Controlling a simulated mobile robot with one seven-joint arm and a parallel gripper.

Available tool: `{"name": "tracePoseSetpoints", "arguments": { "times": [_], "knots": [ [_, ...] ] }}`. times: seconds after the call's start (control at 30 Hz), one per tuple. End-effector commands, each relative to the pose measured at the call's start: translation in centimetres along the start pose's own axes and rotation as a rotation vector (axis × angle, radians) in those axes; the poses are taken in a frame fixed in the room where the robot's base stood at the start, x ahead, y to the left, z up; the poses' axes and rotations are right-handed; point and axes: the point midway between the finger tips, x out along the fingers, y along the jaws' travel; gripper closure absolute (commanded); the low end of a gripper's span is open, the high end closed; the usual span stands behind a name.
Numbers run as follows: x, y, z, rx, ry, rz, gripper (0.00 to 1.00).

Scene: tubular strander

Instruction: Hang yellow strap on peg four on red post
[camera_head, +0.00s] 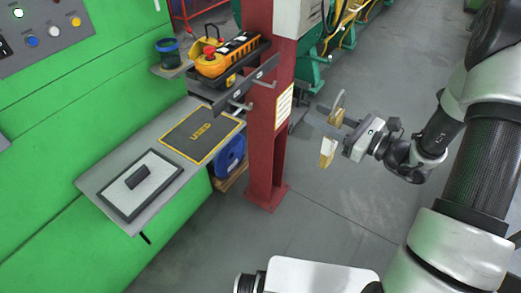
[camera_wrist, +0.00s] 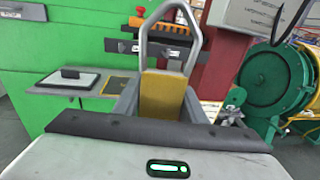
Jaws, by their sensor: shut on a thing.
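My gripper (camera_head: 338,128) is shut on the yellow strap (camera_head: 327,150), right of the red post and apart from it. In the wrist view the strap (camera_wrist: 161,95) stands between the fingers, with a grey loop (camera_wrist: 166,18) rising above it. The red post (camera_head: 265,140) stands upright in the middle of the head view. A dark peg rail (camera_head: 232,92) is fixed across it, with light pegs sticking out toward the right. The rail also shows behind the loop in the wrist view (camera_wrist: 132,47). The pegs carry no readable numbers, and I cannot tell which is peg four.
Floor around my gripper is clear.

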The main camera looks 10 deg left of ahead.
Motion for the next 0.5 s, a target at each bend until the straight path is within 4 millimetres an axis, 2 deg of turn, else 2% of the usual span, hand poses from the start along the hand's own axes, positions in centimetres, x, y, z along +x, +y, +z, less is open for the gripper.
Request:
{"name": "tracePoseSetpoints", "arguments": {
  "times": [0.03,0.1,0.3,0.5],
  "knots": [
    [2.0,1.0,-2.7,-0.009,-0.002,0.024,1.0],
    [4.2,2.3,-3.7,-0.009,-0.001,0.046,1.0],
    [9.3,6.2,-5.5,-0.008,-0.016,0.099,1.0],
    [11.9,8.9,-5.9,0.002,-0.033,0.128,1.0]
  ]
}}
